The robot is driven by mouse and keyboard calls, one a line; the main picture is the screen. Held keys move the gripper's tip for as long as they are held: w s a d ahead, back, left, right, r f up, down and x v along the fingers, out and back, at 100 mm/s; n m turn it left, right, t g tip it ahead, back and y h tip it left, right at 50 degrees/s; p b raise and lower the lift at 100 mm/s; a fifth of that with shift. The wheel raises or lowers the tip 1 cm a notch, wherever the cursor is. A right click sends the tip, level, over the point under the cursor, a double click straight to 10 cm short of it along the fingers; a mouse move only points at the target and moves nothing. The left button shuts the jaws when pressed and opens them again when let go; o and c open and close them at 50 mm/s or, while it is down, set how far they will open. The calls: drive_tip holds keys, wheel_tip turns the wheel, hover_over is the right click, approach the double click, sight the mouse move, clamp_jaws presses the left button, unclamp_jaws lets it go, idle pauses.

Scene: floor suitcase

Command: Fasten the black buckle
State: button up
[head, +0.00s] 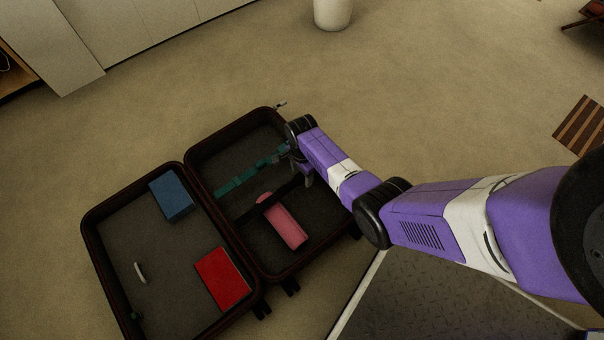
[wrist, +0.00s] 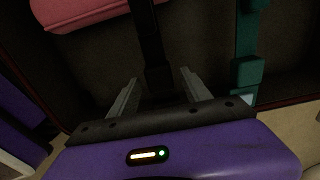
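An open suitcase (head: 222,139) lies flat on the floor. A black strap (head: 276,195) crosses its right half and passes over a pink rolled item. In the wrist view the black strap (wrist: 147,35) runs down to a wider dark block, which looks like part of the black buckle (wrist: 158,82). My gripper (wrist: 159,88) is open, with one finger on each side of this block. I cannot tell whether the fingers touch it. In the head view my gripper (head: 306,178) is low over the right half, partly hidden by my arm. The buckle's mating part cannot be made out.
A green strap (head: 236,184) with a green buckle (wrist: 246,72) runs beside the black one. The pink item (head: 286,224) lies in the right half. A blue box (head: 171,195), a red book (head: 222,278) and a small pale handle-like item (head: 140,272) lie in the left half.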

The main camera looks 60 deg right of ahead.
clamp_jaws()
